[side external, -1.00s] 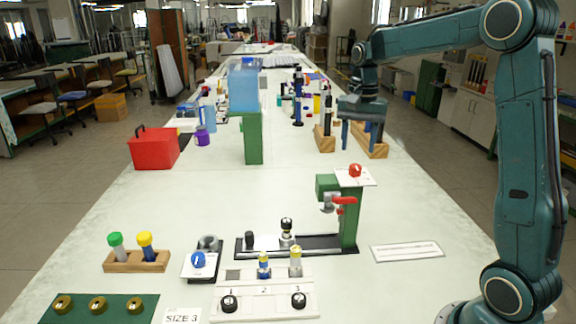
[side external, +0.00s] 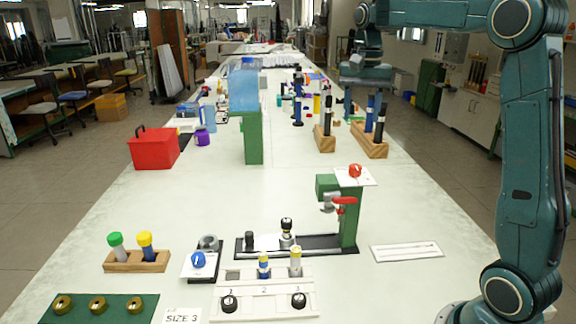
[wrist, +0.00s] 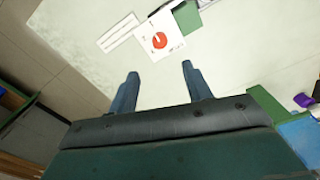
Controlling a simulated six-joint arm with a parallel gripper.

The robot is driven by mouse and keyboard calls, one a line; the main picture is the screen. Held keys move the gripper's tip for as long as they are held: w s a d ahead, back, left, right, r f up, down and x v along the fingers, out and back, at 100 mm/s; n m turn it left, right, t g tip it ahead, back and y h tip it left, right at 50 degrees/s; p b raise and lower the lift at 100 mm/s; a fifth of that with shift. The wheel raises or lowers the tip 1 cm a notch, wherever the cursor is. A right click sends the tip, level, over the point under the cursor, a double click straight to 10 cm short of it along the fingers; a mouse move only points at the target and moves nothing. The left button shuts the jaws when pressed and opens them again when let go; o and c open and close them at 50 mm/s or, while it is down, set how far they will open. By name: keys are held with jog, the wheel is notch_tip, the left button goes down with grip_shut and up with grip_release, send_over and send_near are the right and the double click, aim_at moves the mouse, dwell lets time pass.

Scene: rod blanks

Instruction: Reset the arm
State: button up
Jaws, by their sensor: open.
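My gripper (side external: 366,97) is raised above the far right part of the bench, over the wooden rod racks, apart from them. In the wrist view its two fingers (wrist: 158,88) are spread with nothing between them. The small wooden rack (side external: 325,143) holds a dark rod (side external: 328,115). The larger wooden rack (side external: 369,143) beside it holds a blue rod (side external: 370,108) and a black rod (side external: 381,120).
A green press with a red handle (side external: 345,200) stands mid-bench; its red-marked card (wrist: 160,40) shows in the wrist view. A red box (side external: 153,150) and a green stand with a blue bin (side external: 244,85) are further left.

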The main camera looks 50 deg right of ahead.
jog(key=s+a+f+n+t, duration=0.2)
jog(key=s+a+n, duration=0.4)
jog(key=s+a, duration=0.3)
jog(key=s+a+f+n+t, duration=0.3)
jog(key=s+a+n, duration=0.3)
jog(key=s+a, duration=0.3)
jog(key=s+f, duration=0.1)
jog(key=s, duration=0.1)
jog(key=shift+s+f+n+t, duration=0.2)
jog(key=shift+s+n+t, duration=0.1)
